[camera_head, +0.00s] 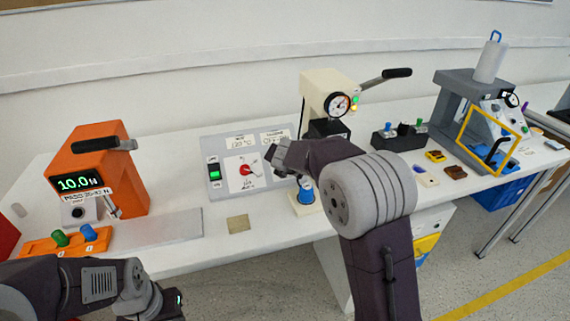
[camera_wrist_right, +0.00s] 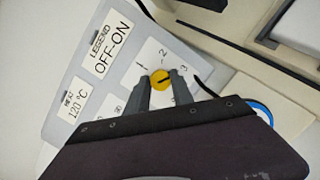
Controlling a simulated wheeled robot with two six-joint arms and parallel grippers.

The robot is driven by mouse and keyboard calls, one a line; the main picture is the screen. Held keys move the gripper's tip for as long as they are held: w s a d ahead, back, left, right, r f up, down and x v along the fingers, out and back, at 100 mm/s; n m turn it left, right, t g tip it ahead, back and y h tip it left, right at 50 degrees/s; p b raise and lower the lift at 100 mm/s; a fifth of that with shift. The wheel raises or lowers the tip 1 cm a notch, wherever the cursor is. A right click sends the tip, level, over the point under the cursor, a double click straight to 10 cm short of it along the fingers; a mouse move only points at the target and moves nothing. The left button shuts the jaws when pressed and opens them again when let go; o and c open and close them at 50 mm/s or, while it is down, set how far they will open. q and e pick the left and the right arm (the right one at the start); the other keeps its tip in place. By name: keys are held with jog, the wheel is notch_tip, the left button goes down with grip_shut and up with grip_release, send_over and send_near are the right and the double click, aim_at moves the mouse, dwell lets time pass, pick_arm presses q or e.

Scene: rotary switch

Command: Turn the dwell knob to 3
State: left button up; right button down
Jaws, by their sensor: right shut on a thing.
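The grey control panel (camera_head: 222,192) stands in the middle of the table; its plate also shows in the right wrist view (camera_wrist_right: 75,70). The yellow dwell knob (camera_wrist_right: 161,79) has a dark pointer line and a dial marked 1, 2 and 3 around it. The line slants up to the right, roughly toward the 3 side; I cannot tell its exact setting. My right gripper (camera_wrist_right: 161,84) is shut on the knob, one finger on each side. In the head view my right gripper (camera_head: 280,156) hides this knob. My left gripper (camera_head: 160,302) is low at the left, its jaws unclear.
A red knob (camera_head: 245,170) and a green-lit switch (camera_head: 214,173) share the panel. An orange tester (camera_head: 115,165) stands left, a cream press (camera_head: 318,88) behind right. A blue-topped part (camera_head: 306,194) sits close under my right wrist. The table front is mostly clear.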

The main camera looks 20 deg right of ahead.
jog(key=c, duration=1.1)
grip_release()
jog(key=p+v, duration=0.2)
jog(key=v, duration=0.7)
